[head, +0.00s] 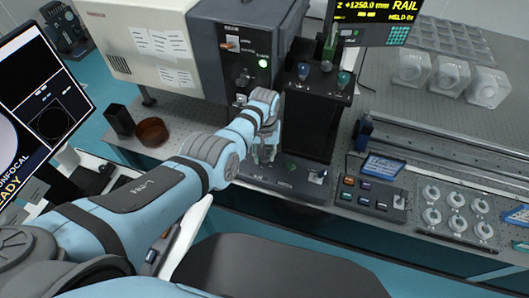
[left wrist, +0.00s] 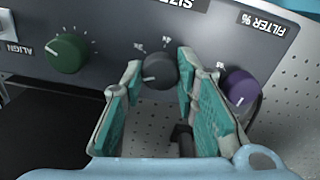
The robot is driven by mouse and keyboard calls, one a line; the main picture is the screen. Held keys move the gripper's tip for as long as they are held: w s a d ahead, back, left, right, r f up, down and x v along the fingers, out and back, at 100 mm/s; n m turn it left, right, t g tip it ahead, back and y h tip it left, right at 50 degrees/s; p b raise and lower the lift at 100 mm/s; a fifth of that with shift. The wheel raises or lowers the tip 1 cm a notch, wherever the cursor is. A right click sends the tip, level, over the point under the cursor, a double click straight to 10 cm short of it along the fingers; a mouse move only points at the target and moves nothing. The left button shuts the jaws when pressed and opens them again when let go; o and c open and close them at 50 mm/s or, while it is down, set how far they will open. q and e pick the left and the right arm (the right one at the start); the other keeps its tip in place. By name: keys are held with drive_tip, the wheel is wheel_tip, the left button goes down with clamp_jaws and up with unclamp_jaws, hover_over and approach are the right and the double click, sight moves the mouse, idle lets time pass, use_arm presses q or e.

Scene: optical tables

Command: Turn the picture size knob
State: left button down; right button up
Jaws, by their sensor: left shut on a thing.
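The picture size knob (left wrist: 159,70) is a small dark round knob on a grey panel in the left wrist view. A partly cut-off label ending in "SIZE" is above it. Its white mark points to the left. My left gripper (left wrist: 158,80) is shut on this knob, with one teal-padded finger on each side. In the head view my left gripper (head: 264,155) is low in front of the dark instrument, and the knob is not clear there. My right gripper is in neither view.
A green knob (left wrist: 67,53) marked ALIGN is left of the fingers, and a purple knob (left wrist: 239,87) below FILTER % is close on the right. In the head view, a button box (head: 371,198) and a tray of round parts (head: 455,212) are to the right.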

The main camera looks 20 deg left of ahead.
use_arm(q)
drive_tip(key=shift+n, duration=0.6)
drive_tip(key=c, duration=1.2)
unclamp_jaws()
drive_tip(key=shift+w, duration=0.1)
drive_tip(key=shift+c, duration=0.2)
wheel_tip(320, 180, up, 12)
